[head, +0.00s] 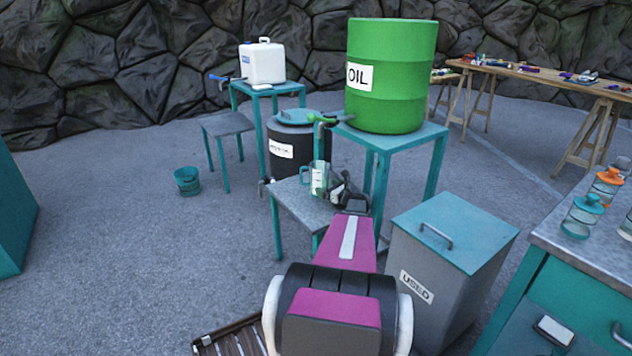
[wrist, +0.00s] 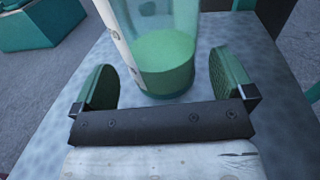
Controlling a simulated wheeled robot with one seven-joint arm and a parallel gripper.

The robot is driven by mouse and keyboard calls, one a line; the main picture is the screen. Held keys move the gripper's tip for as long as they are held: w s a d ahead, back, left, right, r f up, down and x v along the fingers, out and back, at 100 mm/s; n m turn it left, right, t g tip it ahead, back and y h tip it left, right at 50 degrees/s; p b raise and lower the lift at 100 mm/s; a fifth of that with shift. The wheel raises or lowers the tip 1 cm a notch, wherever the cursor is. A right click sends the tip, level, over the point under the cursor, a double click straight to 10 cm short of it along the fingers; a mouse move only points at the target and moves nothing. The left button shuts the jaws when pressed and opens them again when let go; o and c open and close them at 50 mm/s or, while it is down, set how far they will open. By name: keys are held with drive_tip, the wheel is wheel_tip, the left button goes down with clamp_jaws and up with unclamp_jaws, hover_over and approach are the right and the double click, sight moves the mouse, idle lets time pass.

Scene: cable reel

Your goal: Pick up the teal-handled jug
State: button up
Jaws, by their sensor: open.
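The jug (head: 318,181) is clear with green liquid in its lower part and a teal handle on its left side in the head view. It stands upright on a small grey-topped table (head: 291,196), below a spout on the green oil drum. In the wrist view the jug (wrist: 166,62) is straight ahead, with a white marked strip on its left; its top and handle are out of frame. My gripper (wrist: 163,72) is open, fingers on either side of the jug's near part, with a visible gap on both sides. In the head view my gripper (head: 346,192) is just right of the jug.
The green oil drum (head: 392,75) sits on a taller teal stand behind, its tap pipe (head: 319,140) close above the jug. A dark barrel (head: 290,157) stands behind the table. A grey bin (head: 449,262) and a bench with bottles (head: 582,215) are at right.

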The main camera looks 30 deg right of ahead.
sight(320, 181)
drive_tip(key=x, duration=0.5)
drive_tip(key=shift+r, duration=0.3)
drive_tip(key=c, duration=0.9)
drive_tip(key=shift+r, duration=0.2)
